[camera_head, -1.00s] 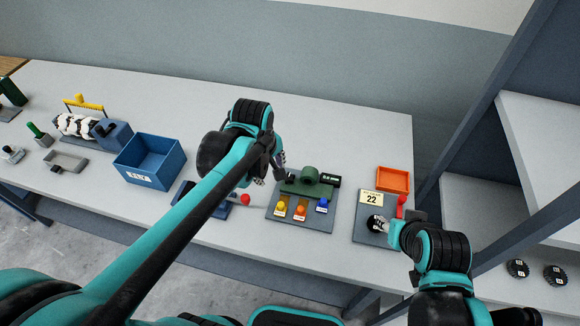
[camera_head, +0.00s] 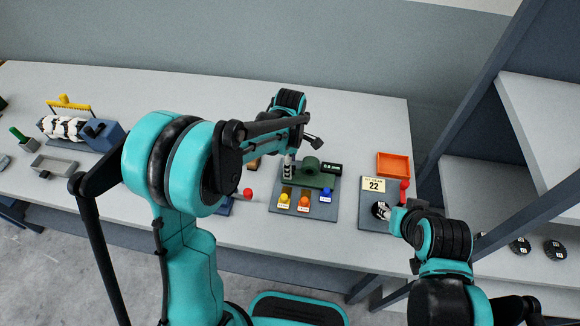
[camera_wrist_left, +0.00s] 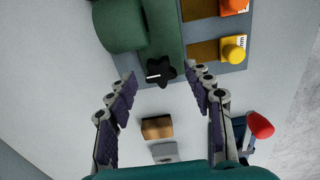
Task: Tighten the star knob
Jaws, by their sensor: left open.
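The star knob (camera_wrist_left: 160,72) is black with a white mark and sits at the end of the green fixture (camera_wrist_left: 125,25) in the left wrist view. My left gripper (camera_wrist_left: 164,82) is open, with one finger on each side of the knob in the picture. I see no clear contact, and the depth gap is hard to judge. In the head view my left gripper (camera_head: 288,166) is at the left end of the green fixture (camera_head: 314,172), and the knob is hidden there. My right gripper (camera_head: 384,211) is low over the board with the "22" card; its jaws are too small to read.
Yellow, orange and blue knobs (camera_head: 304,202) line the fixture's front. A red ball lever (camera_head: 248,193) stands left of it. An orange tray (camera_head: 393,164) lies at the back right. A wooden block (camera_wrist_left: 157,128) is below the knob in the wrist view.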

